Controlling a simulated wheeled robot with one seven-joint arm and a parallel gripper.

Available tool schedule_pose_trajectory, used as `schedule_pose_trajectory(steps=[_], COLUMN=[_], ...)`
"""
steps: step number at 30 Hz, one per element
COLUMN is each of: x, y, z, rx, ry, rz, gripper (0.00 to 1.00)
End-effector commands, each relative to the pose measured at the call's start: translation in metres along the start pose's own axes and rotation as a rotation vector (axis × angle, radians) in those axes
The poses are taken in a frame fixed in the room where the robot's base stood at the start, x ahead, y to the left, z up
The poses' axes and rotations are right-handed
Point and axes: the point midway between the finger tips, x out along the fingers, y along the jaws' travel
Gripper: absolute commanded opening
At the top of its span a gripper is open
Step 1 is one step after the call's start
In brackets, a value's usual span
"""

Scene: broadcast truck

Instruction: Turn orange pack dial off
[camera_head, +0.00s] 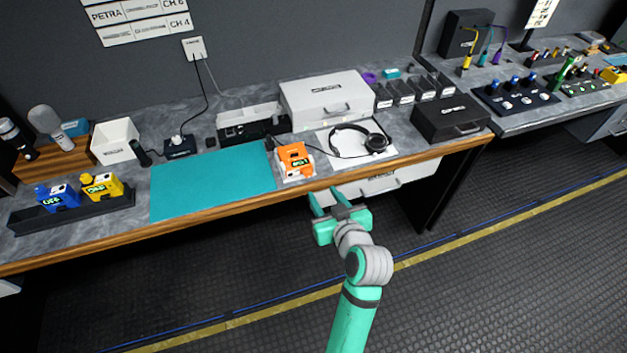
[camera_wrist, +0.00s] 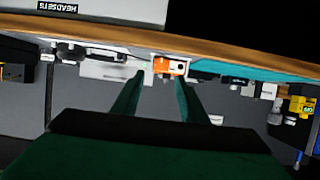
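The orange pack (camera_head: 294,159) stands on a white base at the front of the counter, just right of the teal mat. A small lit label shows on it, too small to read surely. Its dial is not clearly made out. My gripper (camera_head: 325,203) is in front of the counter edge, a little right of and nearer than the pack, apart from it. Its fingers are spread and empty. In the wrist view the orange pack (camera_wrist: 170,66) appears beyond and between the open fingers (camera_wrist: 160,97). That view looks upside down.
The teal mat (camera_head: 212,184) lies left of the pack. Headphones (camera_head: 359,141) lie on a white sheet to the right. A blue pack (camera_head: 58,198) reading OFF and a yellow pack (camera_head: 101,187) sit in a black tray (camera_head: 74,214). The counter's wooden edge (camera_head: 251,206) is between gripper and pack.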

Motion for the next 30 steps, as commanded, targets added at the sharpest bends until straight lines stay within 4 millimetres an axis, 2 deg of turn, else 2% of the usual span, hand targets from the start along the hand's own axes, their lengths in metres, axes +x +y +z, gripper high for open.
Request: schedule_pose_trajectory(steps=[6, 10, 24, 30], x=[0.000, 0.009, 0.085, 0.103], y=[0.003, 0.003, 0.002, 0.001], z=[-0.001, -0.001, 0.000, -0.001], rx=[0.059, 0.064, 0.062, 0.061], ry=[-0.003, -0.003, -0.003, -0.002], rz=[-0.031, -0.032, -0.031, -0.030], gripper=[0.39, 0.39, 0.39, 0.39])
